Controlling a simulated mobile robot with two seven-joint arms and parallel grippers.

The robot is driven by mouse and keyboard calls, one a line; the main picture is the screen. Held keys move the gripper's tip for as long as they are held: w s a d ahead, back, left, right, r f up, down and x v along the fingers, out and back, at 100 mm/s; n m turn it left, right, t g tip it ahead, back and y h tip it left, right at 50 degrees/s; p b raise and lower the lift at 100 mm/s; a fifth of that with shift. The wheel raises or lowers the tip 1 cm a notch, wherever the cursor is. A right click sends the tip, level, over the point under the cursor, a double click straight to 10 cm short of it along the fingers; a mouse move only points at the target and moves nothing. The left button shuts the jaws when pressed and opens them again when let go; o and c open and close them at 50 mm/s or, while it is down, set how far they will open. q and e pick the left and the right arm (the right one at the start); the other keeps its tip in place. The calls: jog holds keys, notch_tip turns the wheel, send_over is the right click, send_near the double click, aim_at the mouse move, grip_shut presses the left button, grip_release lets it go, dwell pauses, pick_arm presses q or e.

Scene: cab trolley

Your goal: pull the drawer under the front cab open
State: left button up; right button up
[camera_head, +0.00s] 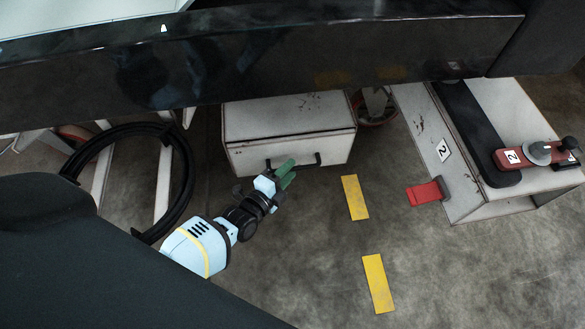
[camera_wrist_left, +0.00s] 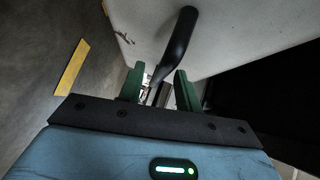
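The drawer is in a worn white box (camera_head: 285,115) under the dark cab edge in the head view. Its front (camera_head: 335,150) looks flush with the box, with no opening seen. A black bar handle (camera_head: 312,162) is on that front; it also shows in the left wrist view (camera_wrist_left: 178,45). My left gripper (camera_head: 288,171) is at the left part of the handle. In the left wrist view its green fingers (camera_wrist_left: 160,72) stand apart, one on each side of the bar, and do not look closed on it. My right gripper is not in view.
A black ring-shaped hose or tyre (camera_head: 187,180) on a white frame lies left of the box. A white unit (camera_head: 425,125) with a red pedal (camera_head: 428,192) and red lever stands to the right. Yellow floor strips (camera_head: 355,197) mark open floor before the box.

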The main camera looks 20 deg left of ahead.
pick_arm(q)
jog(key=shift+b+x, duration=0.35)
jog(key=shift+x, duration=0.7)
grip_shut()
